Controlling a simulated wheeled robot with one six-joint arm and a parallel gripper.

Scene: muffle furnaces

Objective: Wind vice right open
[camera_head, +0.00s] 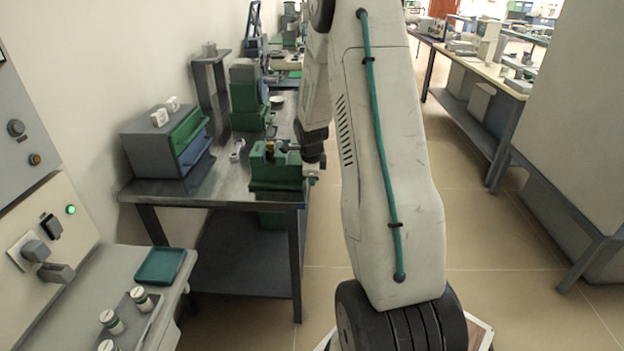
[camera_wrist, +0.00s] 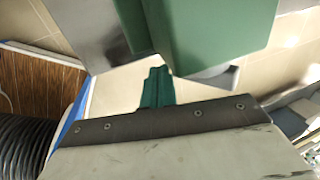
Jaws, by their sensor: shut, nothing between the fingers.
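The green vice (camera_head: 272,172) stands at the near right corner of the dark bench. A grey end part (camera_head: 310,172) shows on its right side; I cannot make out the handle clearly. My gripper (camera_head: 311,148) is close to that right side, partly behind my arm, and I cannot tell whether it touches. In the wrist view my gripper's green fingers (camera_wrist: 157,75) are together and empty. A large green body (camera_wrist: 215,30) with grey parts, seemingly the vice, fills the top of that view just beyond the fingertips.
The bench (camera_head: 215,187) also carries a grey cabinet with green and blue drawers (camera_head: 170,140) and a green machine (camera_head: 248,95). A nearer table holds a green tray (camera_head: 160,266) and several small jars (camera_head: 141,298). The floor (camera_head: 480,225) to the right is open.

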